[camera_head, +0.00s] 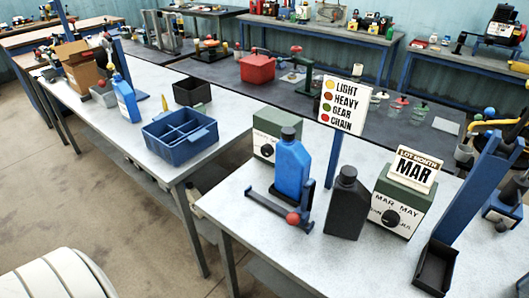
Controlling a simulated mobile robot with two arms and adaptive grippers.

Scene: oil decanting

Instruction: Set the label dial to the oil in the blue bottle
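A blue bottle (293,170) with a dark cap stands upright on the near white table. A green-grey box with a black dial (267,151) stands behind it to the left, partly hidden by the bottle; its pointer and markings are too small to read. A second green-grey box with a black dial (391,217) stands to the right, with month names on its face and a "LOT MONTH MAR" sign (413,168) on top. A sign (342,105) lists LIGHT, HEAVY, GEAR and CHAIN beside coloured dots. Neither of my grippers is in view.
A black bottle (347,207) stands between the blue bottle and the month box. A black tray (437,268) is at the right. Another table holds a blue crate (180,150) and another blue bottle (126,98).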

